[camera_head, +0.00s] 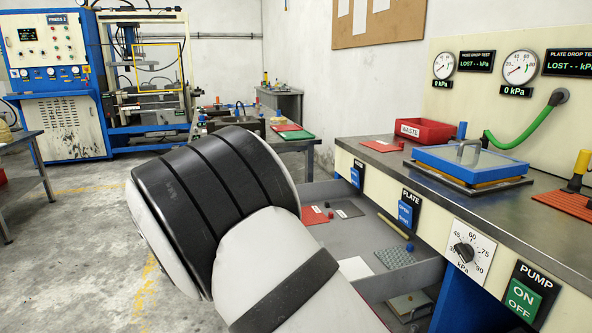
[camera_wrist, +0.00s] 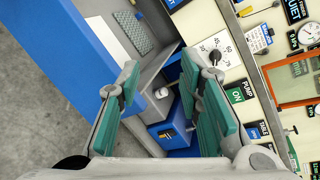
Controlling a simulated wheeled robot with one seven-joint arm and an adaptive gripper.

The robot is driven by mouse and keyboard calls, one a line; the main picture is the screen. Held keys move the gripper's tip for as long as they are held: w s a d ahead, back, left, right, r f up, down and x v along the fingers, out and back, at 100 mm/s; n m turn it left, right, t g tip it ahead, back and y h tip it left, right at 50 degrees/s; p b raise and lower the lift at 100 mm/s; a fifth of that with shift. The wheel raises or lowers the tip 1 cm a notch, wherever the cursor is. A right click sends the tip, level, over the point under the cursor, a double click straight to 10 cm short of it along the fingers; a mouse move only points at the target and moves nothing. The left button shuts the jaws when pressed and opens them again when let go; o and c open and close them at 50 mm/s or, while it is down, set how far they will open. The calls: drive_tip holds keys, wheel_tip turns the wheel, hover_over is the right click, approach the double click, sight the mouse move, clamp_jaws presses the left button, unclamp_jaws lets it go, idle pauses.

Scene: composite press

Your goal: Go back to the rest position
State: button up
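My gripper (camera_wrist: 160,72) shows in the wrist view with its two teal-padded fingers spread apart. Nothing is between them, so it is open and empty. Behind the fingers, the wrist view shows an open drawer and the tilted front panel with the pressure dial (camera_wrist: 218,50) and the green pump button (camera_wrist: 236,95). In the head view my arm crosses the lower middle in front of the drawer (camera_head: 362,285). My gripper itself is not visible in that view.
The steel bench (camera_head: 480,212) at right carries a blue-framed plate (camera_head: 472,163) and a red waste bin (camera_head: 425,130). The open drawer, holding sheets and small items, juts out below. A blue press machine (camera_head: 50,80) stands at the back left.

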drive_tip(key=s+d+r+m+g+y, duration=0.3)
drive_tip(key=s+d+r+m+g, duration=0.15)
drive_tip(key=s+d+m, duration=0.5)
drive_tip(key=s+d+r+m+g+y, duration=0.35)
drive_tip(key=s+d+r+m, duration=0.25)
drive_tip(key=s+d+m, duration=0.35)
drive_tip(key=s+a+m+t+y, duration=0.1)
drive_tip(key=s+a+m+y, duration=0.15)
drive_tip(key=s+m, duration=0.75)
drive_tip(key=s+a+m+y, duration=0.1)
drive_tip(key=s+m+y, duration=0.35)
drive_tip(key=s, duration=0.85)
wheel_tip(320, 180, up, 28)
drive_tip(key=t+p, duration=0.3)
drive_tip(key=p, duration=2.3)
drive_tip(key=shift+d+r+m+t+p, duration=0.2)
drive_tip(key=shift+d+m+t+p, duration=0.15)
drive_tip(key=shift+m+t, duration=0.1)
drive_tip(key=shift+s+d, duration=0.1)
